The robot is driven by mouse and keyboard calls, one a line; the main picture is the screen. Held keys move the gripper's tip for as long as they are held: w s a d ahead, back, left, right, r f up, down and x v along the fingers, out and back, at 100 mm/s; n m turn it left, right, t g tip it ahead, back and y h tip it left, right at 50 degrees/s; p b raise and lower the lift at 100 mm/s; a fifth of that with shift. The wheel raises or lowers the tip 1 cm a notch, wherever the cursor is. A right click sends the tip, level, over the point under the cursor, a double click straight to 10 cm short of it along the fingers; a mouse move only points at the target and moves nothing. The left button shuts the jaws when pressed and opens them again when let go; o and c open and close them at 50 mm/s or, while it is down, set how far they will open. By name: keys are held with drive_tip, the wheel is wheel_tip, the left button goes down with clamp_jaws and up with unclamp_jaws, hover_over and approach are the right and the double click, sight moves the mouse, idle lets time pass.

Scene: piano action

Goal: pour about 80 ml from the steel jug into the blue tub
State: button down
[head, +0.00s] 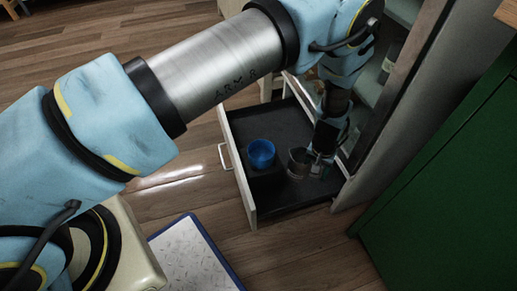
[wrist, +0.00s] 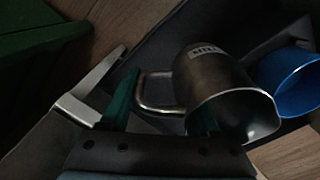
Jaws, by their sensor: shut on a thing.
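The steel jug (head: 298,163) is a grey metal jug with a loop handle, over the open drawer. In the wrist view the jug (wrist: 218,72) has its dark mouth facing the lower right and a small label on its side. My gripper (head: 318,156) is to the right of the jug in the head view. In the wrist view my gripper (wrist: 161,96) has its green fingers either side of the handle, shut on it. The blue tub (head: 261,154) stands in the drawer left of the jug, apart from it in the head view; it also shows in the wrist view (wrist: 288,78). The jug's contents are not visible.
The open drawer (head: 242,176) has pale walls and a dark floor. A green cabinet (head: 450,190) stands at the right. A white board with a blue edge (head: 192,258) lies at lower left. Wooden floor (head: 185,185) is clear left of the drawer.

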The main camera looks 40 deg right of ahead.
sight(310, 165)
drive_tip(key=shift+r, duration=0.15)
